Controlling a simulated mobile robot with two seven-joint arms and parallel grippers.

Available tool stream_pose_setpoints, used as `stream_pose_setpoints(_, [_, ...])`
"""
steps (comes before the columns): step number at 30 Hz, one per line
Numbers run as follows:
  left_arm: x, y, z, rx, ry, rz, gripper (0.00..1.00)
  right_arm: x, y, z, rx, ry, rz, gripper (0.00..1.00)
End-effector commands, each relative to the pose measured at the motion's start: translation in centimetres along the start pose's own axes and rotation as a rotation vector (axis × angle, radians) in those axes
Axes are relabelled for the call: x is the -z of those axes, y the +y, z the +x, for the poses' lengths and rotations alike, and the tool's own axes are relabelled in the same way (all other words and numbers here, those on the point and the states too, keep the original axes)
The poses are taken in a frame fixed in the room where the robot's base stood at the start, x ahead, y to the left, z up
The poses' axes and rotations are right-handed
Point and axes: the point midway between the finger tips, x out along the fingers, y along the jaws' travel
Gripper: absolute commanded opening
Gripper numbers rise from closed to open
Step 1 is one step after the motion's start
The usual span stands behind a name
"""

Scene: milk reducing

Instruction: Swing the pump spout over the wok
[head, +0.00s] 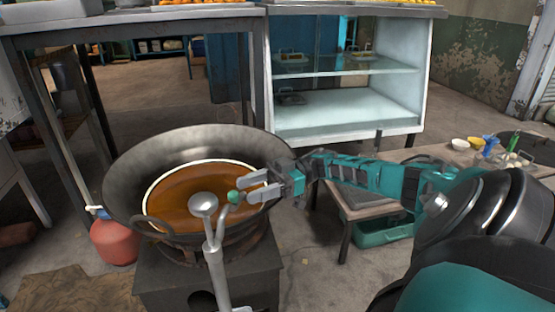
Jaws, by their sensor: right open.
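The wok (130,180) is large and dark and sits on a block stove, with brown-orange liquid inside. The pump (216,275) is a grey upright pipe in front of the wok, with a rounded metal top. Its short spout (224,214) angles up to the right and ends in a green ball (234,197). In the picture the spout overlaps the wok's near side; its true depth over the rim is hard to tell. My right gripper (250,186) is open, its fingers pointing left just right of the green ball, apparently not around it. My left gripper is out of view.
The stove block (165,285) stands under the wok. A red gas bottle (113,240) is at its left. A glass-shelved cabinet (345,110) stands behind. A low bench with small bowls (459,144) and a teal crate (382,232) are at right.

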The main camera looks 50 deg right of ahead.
Motion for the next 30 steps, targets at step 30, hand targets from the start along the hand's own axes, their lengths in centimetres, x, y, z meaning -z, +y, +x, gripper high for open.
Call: stream_pose_setpoints(30, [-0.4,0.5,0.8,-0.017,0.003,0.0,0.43,0.0,0.0,-10.4,0.0,0.001,0.001,0.51])
